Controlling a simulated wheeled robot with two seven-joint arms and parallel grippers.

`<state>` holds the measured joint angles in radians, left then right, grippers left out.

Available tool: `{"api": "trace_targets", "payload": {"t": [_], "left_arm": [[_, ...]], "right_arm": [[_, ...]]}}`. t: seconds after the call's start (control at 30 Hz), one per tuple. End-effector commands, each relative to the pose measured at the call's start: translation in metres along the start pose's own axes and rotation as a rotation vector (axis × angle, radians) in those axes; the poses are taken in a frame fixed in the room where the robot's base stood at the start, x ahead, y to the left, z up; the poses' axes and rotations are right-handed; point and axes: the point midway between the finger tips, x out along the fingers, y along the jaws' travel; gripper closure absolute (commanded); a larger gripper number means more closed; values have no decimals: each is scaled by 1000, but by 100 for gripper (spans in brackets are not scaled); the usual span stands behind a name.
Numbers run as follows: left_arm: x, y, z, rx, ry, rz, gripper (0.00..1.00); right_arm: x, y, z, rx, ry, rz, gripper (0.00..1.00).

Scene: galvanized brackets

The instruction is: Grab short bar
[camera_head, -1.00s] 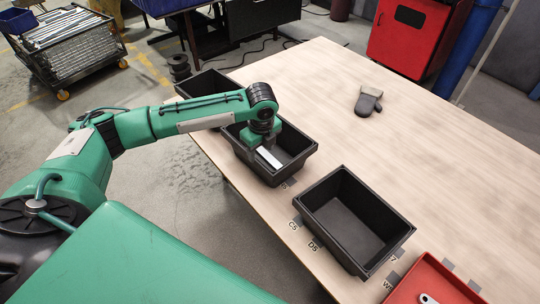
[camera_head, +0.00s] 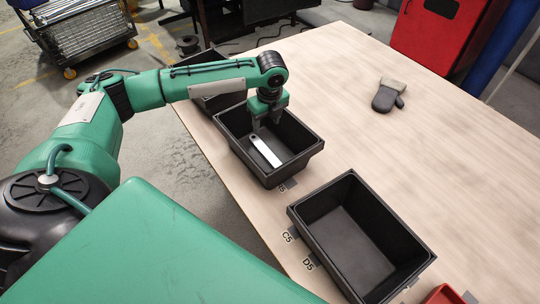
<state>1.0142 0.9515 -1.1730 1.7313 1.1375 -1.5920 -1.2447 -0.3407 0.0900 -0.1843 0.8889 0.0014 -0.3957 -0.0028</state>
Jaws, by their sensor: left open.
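A short pale metal bar (camera_head: 264,151) lies in the middle black bin (camera_head: 293,170), slanting across its floor. My left gripper (camera_head: 266,121) is open, fingers down, over the far part of that bin. It is just beyond the bar's upper end, with nothing visible between its fingers. I cannot tell whether a finger touches the bar. My right gripper is not in view.
A larger empty-looking black bin (camera_head: 345,262) stands nearer on the table. Another black bin (camera_head: 220,103) is partly hidden behind my left arm. A red tray (camera_head: 443,294) shows at the bottom edge. A grey glove (camera_head: 388,96) lies on the otherwise clear tabletop (camera_head: 420,155).

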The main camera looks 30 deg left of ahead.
Motion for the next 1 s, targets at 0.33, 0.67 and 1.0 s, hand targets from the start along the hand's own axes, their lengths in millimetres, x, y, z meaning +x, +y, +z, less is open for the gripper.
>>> {"api": "trace_targets", "payload": {"t": [0.33,0.67,1.0], "left_arm": [[51,0,-2,0,1,4,45],[92,0,-1,0,-1,1,45],[134,-4,-10,0,1,3,45]], "right_arm": [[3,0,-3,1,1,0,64],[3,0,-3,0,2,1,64],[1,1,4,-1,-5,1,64]]}}
